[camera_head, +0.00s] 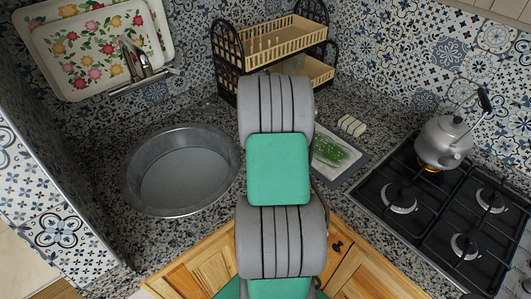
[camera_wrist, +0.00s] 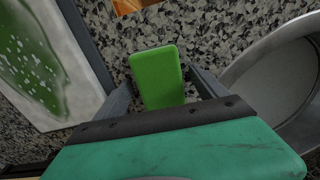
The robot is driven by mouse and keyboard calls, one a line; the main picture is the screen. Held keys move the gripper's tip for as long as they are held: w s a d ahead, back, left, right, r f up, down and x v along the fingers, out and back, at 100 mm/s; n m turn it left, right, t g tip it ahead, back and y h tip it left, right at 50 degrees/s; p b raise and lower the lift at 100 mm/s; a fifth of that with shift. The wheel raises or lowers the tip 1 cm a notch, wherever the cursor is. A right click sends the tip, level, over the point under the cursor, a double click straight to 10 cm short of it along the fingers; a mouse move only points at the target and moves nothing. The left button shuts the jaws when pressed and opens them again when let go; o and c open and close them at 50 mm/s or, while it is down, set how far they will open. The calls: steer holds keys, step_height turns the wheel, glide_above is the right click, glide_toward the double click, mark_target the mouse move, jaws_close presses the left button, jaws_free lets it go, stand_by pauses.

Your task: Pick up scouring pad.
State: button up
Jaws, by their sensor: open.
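The scouring pad (camera_wrist: 157,70) is a bright green rounded block in the wrist view, over the speckled countertop. My gripper (camera_wrist: 162,80) is open, with one dark finger on each side of the pad's near part. Small gaps seem to show between pad and fingers; I cannot tell whether either finger touches it. The pad's near end is hidden by the gripper body. In the head view, my own arm covers the gripper and the pad.
A round metal sink (camera_head: 185,178) lies left of my arm. A dark-framed board with a green pattern (camera_head: 335,152) is on the right, below a small pale ribbed item (camera_head: 351,125). A two-tier rack (camera_head: 272,45) stands behind. A kettle (camera_head: 443,142) sits on the gas hob (camera_head: 432,205).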

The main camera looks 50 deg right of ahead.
steer(key=c, duration=1.4)
